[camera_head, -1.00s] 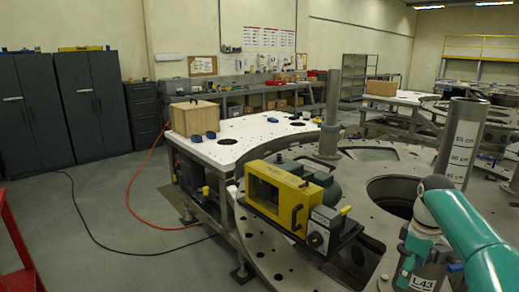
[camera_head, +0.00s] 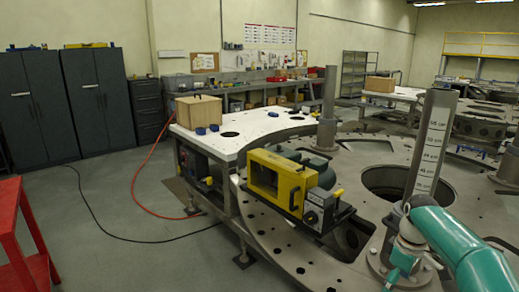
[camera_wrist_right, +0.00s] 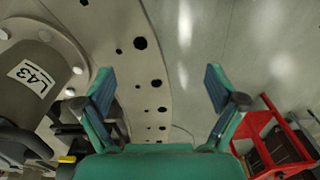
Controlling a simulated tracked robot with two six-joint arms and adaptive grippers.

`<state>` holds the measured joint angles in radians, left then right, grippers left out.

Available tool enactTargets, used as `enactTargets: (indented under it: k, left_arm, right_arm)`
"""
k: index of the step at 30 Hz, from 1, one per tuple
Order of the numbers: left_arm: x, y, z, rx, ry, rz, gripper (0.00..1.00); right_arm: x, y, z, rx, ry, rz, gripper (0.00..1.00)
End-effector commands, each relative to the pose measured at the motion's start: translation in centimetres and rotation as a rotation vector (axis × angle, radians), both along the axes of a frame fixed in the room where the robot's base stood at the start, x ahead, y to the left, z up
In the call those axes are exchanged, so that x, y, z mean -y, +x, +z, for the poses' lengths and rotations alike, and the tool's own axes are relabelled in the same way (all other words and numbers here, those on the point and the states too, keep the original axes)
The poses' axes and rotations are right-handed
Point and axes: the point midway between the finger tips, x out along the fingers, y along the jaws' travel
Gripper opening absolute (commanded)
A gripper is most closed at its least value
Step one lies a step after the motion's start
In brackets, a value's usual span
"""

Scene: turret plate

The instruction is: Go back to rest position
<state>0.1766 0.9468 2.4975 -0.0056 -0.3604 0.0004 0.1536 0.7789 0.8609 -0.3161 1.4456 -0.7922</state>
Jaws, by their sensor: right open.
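My right arm (camera_head: 464,248) is teal and comes in from the right at the lower right corner of the head view, beside a grey upright post. In the right wrist view my right gripper (camera_wrist_right: 160,92) shows two teal fingers spread wide with nothing between them. Below the fingers lie the holed edge of the turret plate (camera_wrist_right: 148,62) and bare floor. My left gripper is in neither view.
A post labelled L43 (camera_wrist_right: 30,90) stands close left of the right gripper. A graduated post (camera_head: 428,150) and a yellow-framed box (camera_head: 277,180) stand on the plate. A red cart (camera_head: 20,235) is at the left.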

Motion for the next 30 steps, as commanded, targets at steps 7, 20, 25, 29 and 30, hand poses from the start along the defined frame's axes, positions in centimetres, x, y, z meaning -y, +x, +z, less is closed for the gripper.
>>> enactTargets:
  k: [7, 20, 25, 29, 30]
  left_arm:
    - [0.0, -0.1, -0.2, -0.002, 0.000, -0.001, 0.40]
    - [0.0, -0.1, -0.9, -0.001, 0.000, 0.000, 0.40]
    - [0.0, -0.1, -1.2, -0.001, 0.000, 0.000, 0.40]
    - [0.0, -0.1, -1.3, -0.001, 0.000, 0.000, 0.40]
    - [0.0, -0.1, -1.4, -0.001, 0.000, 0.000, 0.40]
  right_arm:
    - [-3.3, 0.1, -6.9, 0.005, 0.052, -0.046, 0.94]
    - [-16.1, -10.5, -26.0, -0.038, 0.259, -0.370, 0.94]
    - [-20.2, -19.2, -30.1, -0.080, 0.311, -0.581, 0.94]
    - [-21.8, -24.8, -31.1, -0.104, 0.321, -0.717, 0.94]
    - [-22.0, -26.1, -31.1, -0.108, 0.321, -0.749, 0.94]
